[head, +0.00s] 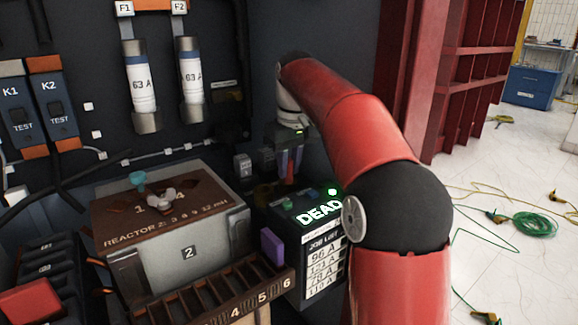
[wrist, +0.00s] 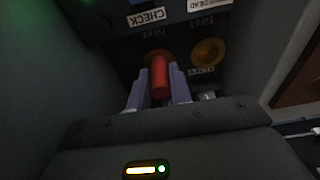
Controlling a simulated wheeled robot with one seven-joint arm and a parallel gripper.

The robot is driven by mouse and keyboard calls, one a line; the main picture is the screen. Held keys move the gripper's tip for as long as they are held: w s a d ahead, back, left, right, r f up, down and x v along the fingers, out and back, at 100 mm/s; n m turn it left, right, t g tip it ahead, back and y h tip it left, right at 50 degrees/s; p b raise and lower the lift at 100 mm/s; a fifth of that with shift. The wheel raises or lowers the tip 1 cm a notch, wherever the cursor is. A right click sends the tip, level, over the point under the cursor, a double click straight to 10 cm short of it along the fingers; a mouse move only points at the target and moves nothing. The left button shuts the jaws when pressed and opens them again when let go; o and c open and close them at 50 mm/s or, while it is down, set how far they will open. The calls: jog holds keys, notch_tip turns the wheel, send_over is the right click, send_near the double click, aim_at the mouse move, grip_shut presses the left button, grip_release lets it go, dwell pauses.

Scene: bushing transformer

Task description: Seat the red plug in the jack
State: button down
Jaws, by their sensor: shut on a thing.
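My gripper (head: 290,160) points down over the dark box (head: 283,222) with the lit DEAD display. Its purple fingers are shut on the red plug (head: 290,175). In the wrist view the plug (wrist: 160,78) stands between the fingertips (wrist: 158,88), its far end lined up with an orange-ringed jack (wrist: 154,54). The plug and fingers partly hide that jack. I cannot tell whether the plug's tip is inside it or just above it. A second ringed jack (wrist: 208,52) beside it is empty.
Fuses (head: 142,85) hang on the panel behind. Green cable (head: 535,225) lies on the floor at right.

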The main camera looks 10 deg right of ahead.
jog(key=c, duration=1.3)
grip_release()
jog(key=shift+o, duration=0.2)
